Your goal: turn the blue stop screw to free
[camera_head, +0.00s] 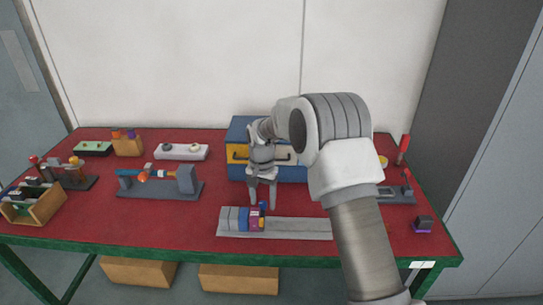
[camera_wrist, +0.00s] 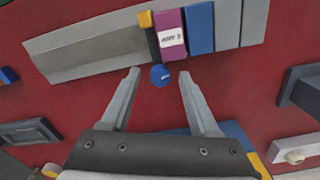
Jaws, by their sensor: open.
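The blue stop screw (camera_wrist: 160,77) is a small round knob with a pale mark on its face. It sits at the end of a yellow and black end piece (camera_wrist: 148,35), beside a purple block with a white label (camera_wrist: 171,35). My gripper (camera_wrist: 159,73) is open, with one fingertip on each side of the screw in the wrist view. I see no clear contact, and cannot tell whether the tips are level with the knob. In the head view my gripper (camera_head: 262,206) points down at the block row, and the screw shows small and blue between the fingers.
The blocks, grey and blue (camera_head: 243,219) beside the purple one, stand on a grey rail (camera_head: 300,229) whose right part is bare. A blue and yellow drawer box (camera_head: 238,170) stands behind my gripper. A grey fixture with an orange part (camera_head: 160,185) is to the left.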

